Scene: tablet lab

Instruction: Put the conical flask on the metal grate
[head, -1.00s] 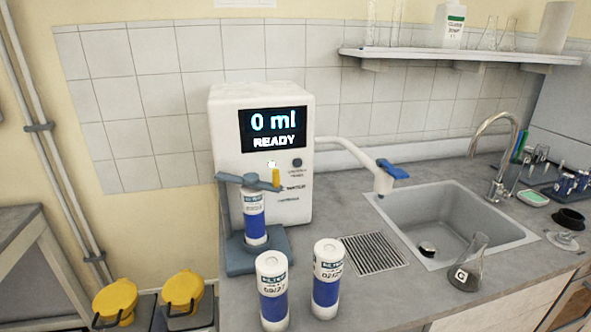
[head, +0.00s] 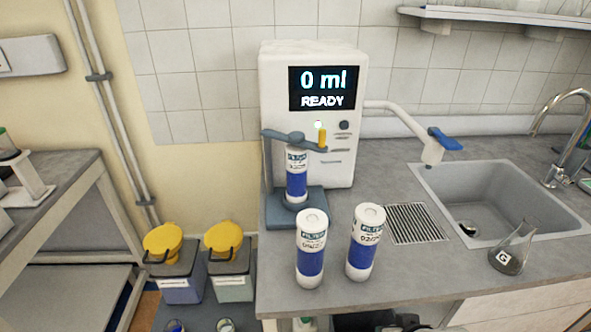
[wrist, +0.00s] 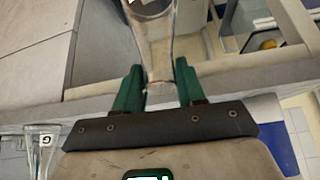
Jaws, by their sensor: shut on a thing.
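The metal grate (head: 412,223) is a slatted plate set in the counter between the white dispenser and the sink. In the wrist view my gripper (wrist: 160,88) has green fingers shut on a clear glass vessel (wrist: 154,45). The vessel is narrow between the fingers and widens toward the top of the picture, like a conical flask held by its neck; its far end is cut off. Another conical flask (head: 512,252), marked G, stands on the counter in front of the sink. A glass marked G (wrist: 42,148) also shows at the wrist view's left edge. My gripper is outside the head view.
The dispenser (head: 272,75) reads "0 ml READY". Two filter cartridges (head: 311,250) (head: 366,243) stand upright on the counter left of the grate. The sink (head: 450,178) and its tap (head: 560,120) lie to the right. Yellow-lidded bins (head: 165,243) stand on the left.

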